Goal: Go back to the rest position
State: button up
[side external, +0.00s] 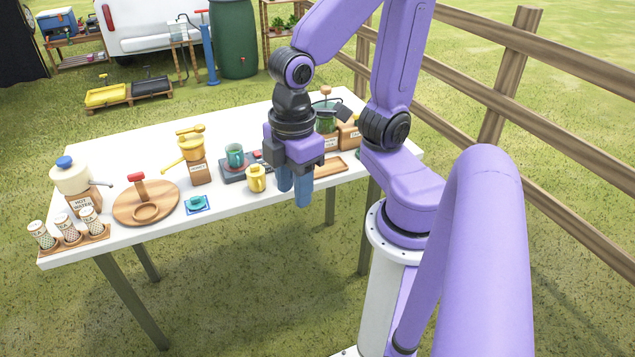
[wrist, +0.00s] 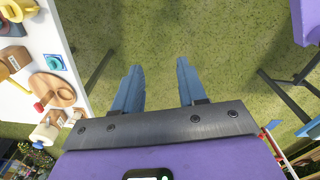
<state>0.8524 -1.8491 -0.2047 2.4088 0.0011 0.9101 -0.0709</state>
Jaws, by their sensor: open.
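My gripper (side external: 294,190) hangs pointing down at the front edge of the white table (side external: 120,165), to the right of a yellow mug. In the wrist view, my gripper's two blue fingers (wrist: 158,88) are apart, with only grass between them. Nothing is held. The fingers hide a part of the table's front edge in the side view.
On the table stand a yellow mug (side external: 256,179), a green mug (side external: 235,156) on a dark base, a golden pot (side external: 192,145), a round wooden board (side external: 146,203) and a kettle (side external: 72,177). A wooden fence (side external: 500,75) runs at the right. Open grass lies in front.

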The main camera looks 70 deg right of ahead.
jog(key=s, duration=0.1)
jog(key=s+d, duration=0.1)
jog(key=s, duration=0.1)
jog(key=shift+s+d+f, duration=0.2)
jog(key=shift+s+d, duration=0.1)
jog(key=shift+d, duration=0.1)
